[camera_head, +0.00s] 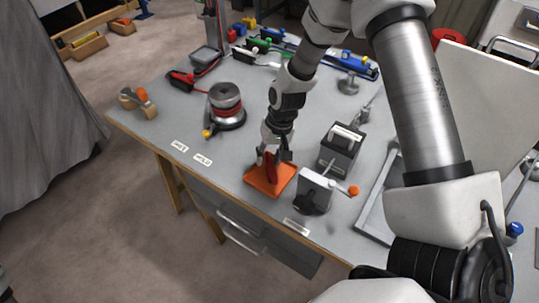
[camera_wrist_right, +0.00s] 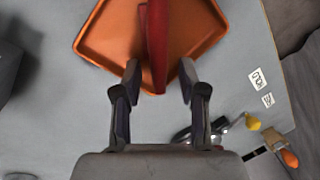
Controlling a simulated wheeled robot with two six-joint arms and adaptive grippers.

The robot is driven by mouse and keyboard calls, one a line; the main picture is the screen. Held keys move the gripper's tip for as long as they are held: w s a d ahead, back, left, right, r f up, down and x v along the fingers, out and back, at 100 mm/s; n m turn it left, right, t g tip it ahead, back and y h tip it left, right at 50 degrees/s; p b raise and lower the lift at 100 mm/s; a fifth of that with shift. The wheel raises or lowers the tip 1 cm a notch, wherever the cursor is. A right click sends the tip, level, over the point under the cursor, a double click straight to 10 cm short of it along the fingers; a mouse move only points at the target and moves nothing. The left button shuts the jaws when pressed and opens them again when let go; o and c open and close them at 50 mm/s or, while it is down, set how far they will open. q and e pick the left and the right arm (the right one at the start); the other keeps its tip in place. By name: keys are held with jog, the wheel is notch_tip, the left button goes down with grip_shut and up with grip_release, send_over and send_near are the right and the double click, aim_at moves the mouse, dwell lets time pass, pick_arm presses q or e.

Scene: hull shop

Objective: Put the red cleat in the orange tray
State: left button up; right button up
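The red cleat (camera_head: 270,168) is at the orange tray (camera_head: 283,187) near the table's front edge. In the right wrist view the cleat (camera_wrist_right: 157,45) is a long red bar over the tray (camera_wrist_right: 110,28), its lower end reaching between my fingers. My right gripper (camera_head: 274,156) is just above the tray. In its wrist view the gripper (camera_wrist_right: 159,80) is open, with a gap on each side of the cleat. Whether the cleat rests fully on the tray floor is hard to tell. My left gripper is not in view.
A grey block-shaped fixture (camera_head: 340,152) and a device with an orange-knobbed lever (camera_head: 315,187) stand right of the tray. A round metal piece with a red band (camera_head: 227,108) stands behind left. Labels (camera_head: 202,159) mark the table's front edge, with bare surface around them.

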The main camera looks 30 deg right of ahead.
notch_tip(320, 180, up, 12)
jog(key=d, duration=0.2)
jog(key=shift+s+p, duration=0.3)
jog(key=shift+s, duration=0.1)
dwell(0.4)
